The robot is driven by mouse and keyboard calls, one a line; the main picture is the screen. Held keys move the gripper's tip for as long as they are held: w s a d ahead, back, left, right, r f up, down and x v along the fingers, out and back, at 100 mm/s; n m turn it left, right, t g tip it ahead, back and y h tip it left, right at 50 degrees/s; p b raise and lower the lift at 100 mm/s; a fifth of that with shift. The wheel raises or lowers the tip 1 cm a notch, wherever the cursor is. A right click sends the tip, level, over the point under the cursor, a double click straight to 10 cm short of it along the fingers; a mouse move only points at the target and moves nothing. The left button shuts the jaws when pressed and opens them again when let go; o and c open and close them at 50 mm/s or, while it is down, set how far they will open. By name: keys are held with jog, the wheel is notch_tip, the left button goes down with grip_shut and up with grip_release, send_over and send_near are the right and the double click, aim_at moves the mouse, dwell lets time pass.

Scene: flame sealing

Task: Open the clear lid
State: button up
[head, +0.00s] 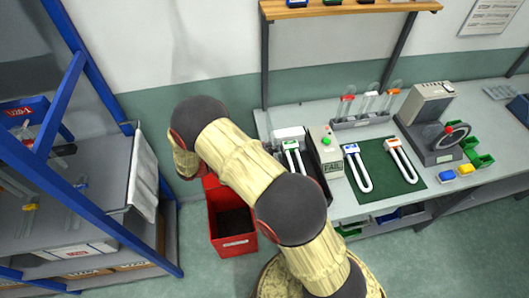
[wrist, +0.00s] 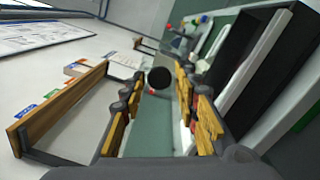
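A grey machine (head: 427,118) stands on the bench at the right in the head view. A round, dark-rimmed, see-through cover (head: 453,134) with a red knob is on its front; it looks like the clear lid, and I cannot tell its exact position. In the wrist view my gripper (wrist: 158,100) has its two yellow-padded fingers spread apart with nothing held. A dark round thing (wrist: 160,78) shows beyond the fingers; I cannot tell what it is. In the head view my arm is raised left of the bench, far from the machine, and its fingers are not clearly visible.
Yellow and blue blocks (head: 455,175) lie before the machine. A wooden shelf (head: 350,8) hangs above. A red bin (head: 230,215) and blue-framed rack (head: 75,70) are left.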

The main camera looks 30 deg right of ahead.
jog(key=shift+o, duration=1)
jog(key=v, duration=1.2)
